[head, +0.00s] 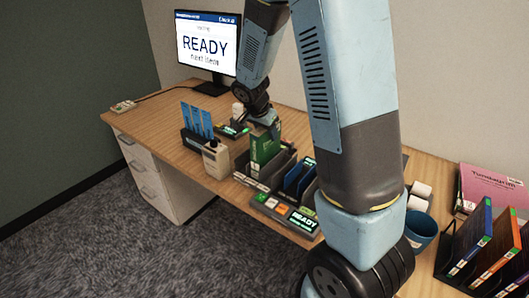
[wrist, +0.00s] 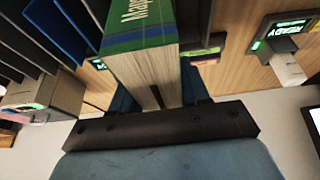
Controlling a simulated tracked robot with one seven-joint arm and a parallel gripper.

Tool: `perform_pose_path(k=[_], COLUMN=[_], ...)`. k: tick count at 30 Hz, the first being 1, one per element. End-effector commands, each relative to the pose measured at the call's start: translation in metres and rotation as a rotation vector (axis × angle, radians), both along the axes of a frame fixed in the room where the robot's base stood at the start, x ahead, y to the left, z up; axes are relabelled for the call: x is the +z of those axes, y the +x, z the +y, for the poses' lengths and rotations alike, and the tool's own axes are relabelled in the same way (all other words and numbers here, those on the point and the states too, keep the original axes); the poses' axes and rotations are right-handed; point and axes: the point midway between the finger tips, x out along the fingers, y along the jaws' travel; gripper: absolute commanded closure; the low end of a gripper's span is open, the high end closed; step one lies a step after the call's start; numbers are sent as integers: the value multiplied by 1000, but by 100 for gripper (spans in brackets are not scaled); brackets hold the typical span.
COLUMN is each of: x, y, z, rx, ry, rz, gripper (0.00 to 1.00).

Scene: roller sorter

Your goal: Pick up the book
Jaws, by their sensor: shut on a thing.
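The green book (head: 264,149) stands upright at a dark slotted sorter (head: 240,177) on the desk. I cannot tell whether its lower edge rests in the slot or is raised. My gripper (head: 270,124) is at the book's top, coming down from above. In the wrist view the book (wrist: 140,38) shows its green cover with white lettering and its pale page edges. My gripper (wrist: 155,92) is shut on the book there, a dark finger along each side. The fingertips are partly hidden.
Blue folders (head: 296,177) fill slots just right of the book. A lit READY panel (head: 290,212) is in front. A monitor (head: 207,44) stands behind. A blue mug (head: 420,236) and another book rack (head: 468,245) are right.

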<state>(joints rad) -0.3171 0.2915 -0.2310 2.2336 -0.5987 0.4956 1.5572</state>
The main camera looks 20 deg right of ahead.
Motion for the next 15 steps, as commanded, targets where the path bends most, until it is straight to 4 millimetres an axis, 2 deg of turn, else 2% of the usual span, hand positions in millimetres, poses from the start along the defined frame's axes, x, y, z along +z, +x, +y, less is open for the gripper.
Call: perform_pose_path(k=[1, 10, 15], x=[0, 0, 0], y=[0, 0, 0], z=[0, 0, 0], rx=[0, 0, 1], ry=[0, 0, 0], rz=[0, 0, 0], gripper=[71, 100, 100])
